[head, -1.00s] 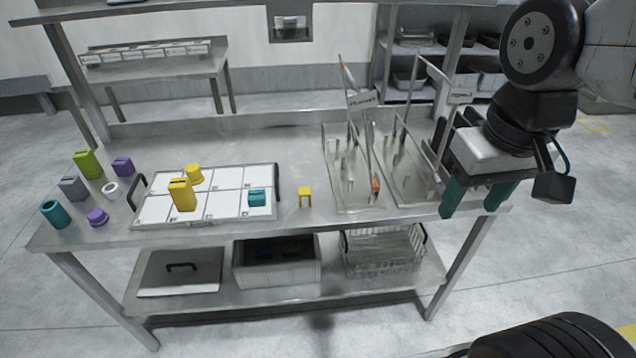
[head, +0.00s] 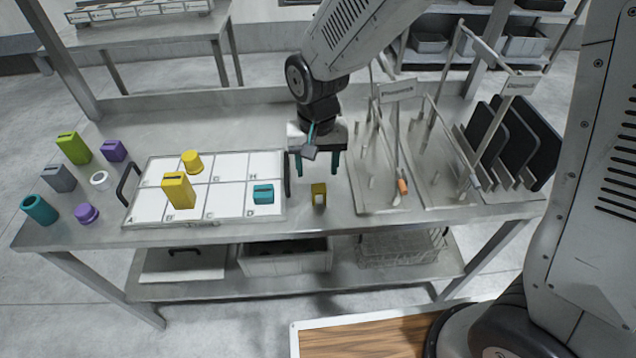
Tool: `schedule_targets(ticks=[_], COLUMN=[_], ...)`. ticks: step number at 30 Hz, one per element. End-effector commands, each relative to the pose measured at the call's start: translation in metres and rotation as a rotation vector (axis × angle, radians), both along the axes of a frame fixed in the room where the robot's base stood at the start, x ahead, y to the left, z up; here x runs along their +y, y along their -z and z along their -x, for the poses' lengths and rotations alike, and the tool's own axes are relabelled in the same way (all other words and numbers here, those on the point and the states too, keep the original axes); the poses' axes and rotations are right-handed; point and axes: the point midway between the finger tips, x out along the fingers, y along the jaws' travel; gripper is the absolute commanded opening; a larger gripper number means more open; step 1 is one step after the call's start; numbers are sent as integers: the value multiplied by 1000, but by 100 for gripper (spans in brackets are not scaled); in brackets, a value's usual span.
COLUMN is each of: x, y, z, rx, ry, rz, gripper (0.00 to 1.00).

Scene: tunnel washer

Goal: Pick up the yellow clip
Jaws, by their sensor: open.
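The yellow clip (head: 319,194) stands upright on the steel table (head: 330,219), between the white lettered tray and the rack on the right. It is a small bridge shape with two legs. My gripper (head: 317,170) points down with its two teal fingers apart and nothing between them. In the head view it appears above and slightly behind the clip, and I see no contact. The exact height of the fingertips over the table is hard to tell.
A white lettered tray (head: 234,197) holds a yellow block (head: 178,190), a yellow cylinder (head: 191,162) and a teal block (head: 263,194). A metal rack (head: 377,209) stands right of the clip. Several coloured parts lie at the table's left end. The table's back left is clear.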

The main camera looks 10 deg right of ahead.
Motion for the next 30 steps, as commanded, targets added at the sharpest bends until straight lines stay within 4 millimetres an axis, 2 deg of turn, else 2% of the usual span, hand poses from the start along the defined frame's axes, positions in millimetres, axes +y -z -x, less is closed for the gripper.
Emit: schedule_targets(ticks=[15, 24, 25, 27, 30], x=[-5, -5, -5, -5, -5], y=[67, 73, 72, 72, 72], z=[1, 1, 1, 1, 1], rx=[3, 0, 0, 0, 0], ry=[3, 4, 4, 4, 4], rz=[2, 0, 0, 0, 1], gripper=[55, 55, 49, 30, 7])
